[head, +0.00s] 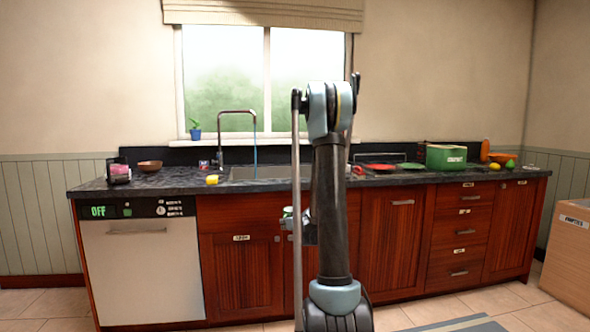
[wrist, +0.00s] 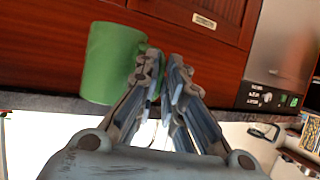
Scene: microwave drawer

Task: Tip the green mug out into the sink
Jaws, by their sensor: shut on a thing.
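The green mug (wrist: 112,65) shows large in the wrist view, left of the fingers. My gripper (wrist: 165,75) is shut on it at its right side, apparently at the handle, which the fingers mostly hide. The mug's inside and contents are not visible. In the head view my gripper (head: 309,232) is partly behind my arm, in front of the cabinet doors and below the counter edge. A small green bit of the mug (head: 288,211) shows beside it. The sink (head: 240,174) is set in the counter behind; my arm hides its right part.
A tall faucet (head: 221,125) stands over the sink with a thin blue stream below its spout. A yellow sponge-like item (head: 212,179) lies left of the sink. A dishwasher (head: 143,270) stands left.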

